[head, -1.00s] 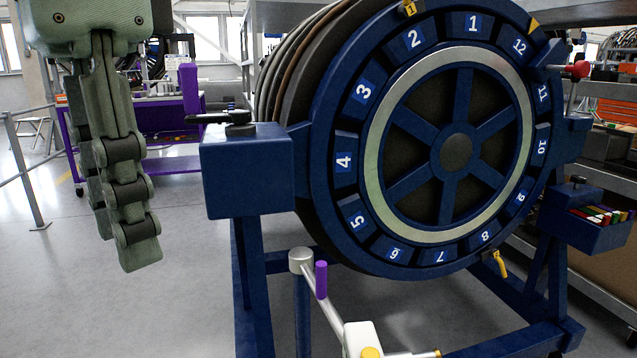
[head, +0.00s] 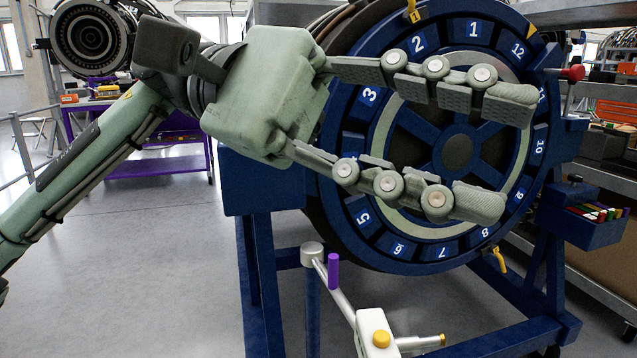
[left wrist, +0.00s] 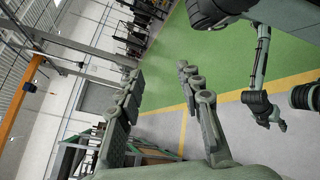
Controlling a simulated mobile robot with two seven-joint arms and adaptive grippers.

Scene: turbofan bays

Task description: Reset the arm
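My left arm (head: 95,160) comes in from the left in the head view. Its gripper (head: 492,155) is open and empty, fingers spread and pointing right, in front of the blue numbered turbofan wheel (head: 468,253). The same open fingers show in the left wrist view (left wrist: 158,88) with nothing between them. The gripper hides part of the wheel's left side and hub surround. I cannot tell how far it is from the wheel. My right gripper does not show in the head view; an arm in the left wrist view is too small to identify.
A blue box (head: 262,182) sits on the stand left of the wheel. A white and yellow tool arm with a purple handle (head: 333,271) stands below it. A blue bin with coloured items (head: 580,228) is at right. Open grey floor (head: 140,290) lies at left.

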